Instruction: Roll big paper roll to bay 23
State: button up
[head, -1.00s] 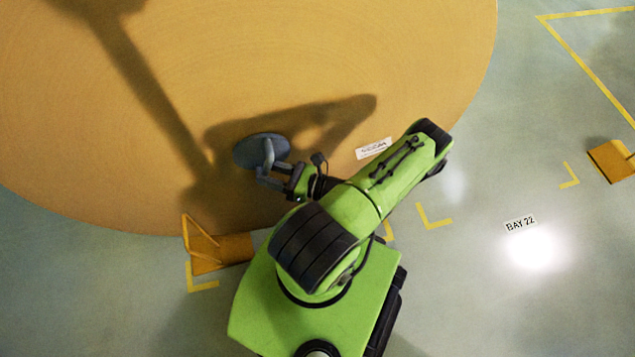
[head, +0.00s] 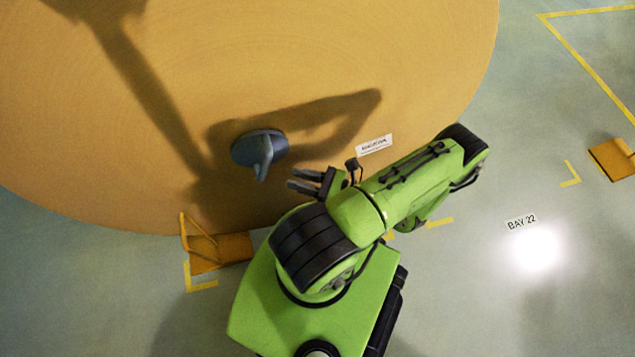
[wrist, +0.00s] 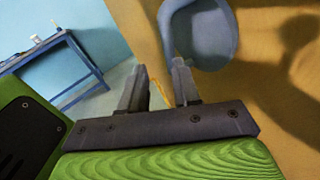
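The big paper roll (head: 330,60) is a huge tan cylinder, its flat ringed end filling the upper left of the head view. A grey-blue round core plug with a handle (head: 259,150) sits at the middle of that end; it also shows in the wrist view (wrist: 205,35). My gripper (head: 290,180) is open and empty, a little to the lower right of the plug's handle and apart from it. In the wrist view my two fingers (wrist: 160,72) stand apart with nothing between them. A white label (head: 374,145) is on the roll's face.
An orange wedge chock (head: 222,252) lies on the floor by the roll's lower edge. Another chock (head: 612,159) is at the right, near the floor sign "BAY 22" (head: 521,222). Yellow lines mark the floor. A blue table (wrist: 62,65) stands in the wrist view.

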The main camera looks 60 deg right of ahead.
jog(key=shift+s+d+b, duration=0.2)
jog(key=shift+s+b, duration=0.05)
jog(key=shift+s, duration=0.8)
jog(key=shift+s+d+b, duration=0.15)
jog(key=shift+s+b, duration=0.05)
jog(key=shift+s, duration=0.85)
jog(key=s+d, duration=0.2)
jog(key=s, duration=1.3)
jog(key=shift+s+d, duration=0.25)
jog(key=shift+s, duration=0.05)
